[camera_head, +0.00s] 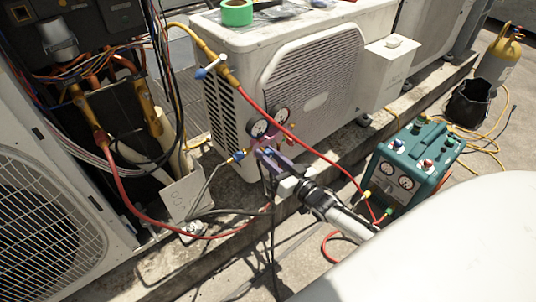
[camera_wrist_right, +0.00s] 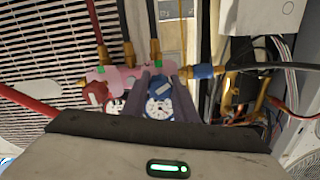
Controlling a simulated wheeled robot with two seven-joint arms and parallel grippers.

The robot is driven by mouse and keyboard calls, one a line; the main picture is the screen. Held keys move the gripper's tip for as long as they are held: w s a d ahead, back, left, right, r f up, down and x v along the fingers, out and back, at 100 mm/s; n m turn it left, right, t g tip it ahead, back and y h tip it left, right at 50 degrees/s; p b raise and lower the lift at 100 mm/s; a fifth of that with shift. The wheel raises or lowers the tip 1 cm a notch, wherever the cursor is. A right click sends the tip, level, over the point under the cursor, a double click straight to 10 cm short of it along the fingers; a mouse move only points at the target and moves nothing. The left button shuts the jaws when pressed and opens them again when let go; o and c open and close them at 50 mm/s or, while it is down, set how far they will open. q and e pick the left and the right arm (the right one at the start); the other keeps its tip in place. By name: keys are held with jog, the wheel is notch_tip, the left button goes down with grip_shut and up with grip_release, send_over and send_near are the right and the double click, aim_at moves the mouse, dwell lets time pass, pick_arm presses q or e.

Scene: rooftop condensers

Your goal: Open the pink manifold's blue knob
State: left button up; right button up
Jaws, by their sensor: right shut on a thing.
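The pink manifold (camera_wrist_right: 124,74) hangs in front of the white condenser, with two round gauges above it in the head view (camera_head: 258,128). Its blue knob (camera_wrist_right: 158,86) is between the two dark fingers of my right gripper (camera_wrist_right: 156,98), which is shut on it. The right gripper also shows in the head view (camera_head: 268,155), reaching up from the lower right and hiding most of the manifold's front. The manifold's red knob (camera_wrist_right: 97,92) is just left of the fingers in the wrist view. My left gripper is not in view.
A red hose (camera_head: 300,138) runs from the upper left past the manifold towards a teal recovery machine (camera_head: 412,163) at right. A blue hose fitting (camera_wrist_right: 203,71) is beside the manifold. Opened unit wiring (camera_head: 130,90) is at left.

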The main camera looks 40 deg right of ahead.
jog(key=n, duration=0.2)
jog(key=shift+n, duration=0.4)
jog(key=n, duration=0.4)
jog(key=shift+f, duration=0.1)
jog(key=shift+s+n, duration=0.1)
jog(key=shift+n, duration=1.4)
jog(key=o, duration=1)
jog(key=shift+o, duration=0.2)
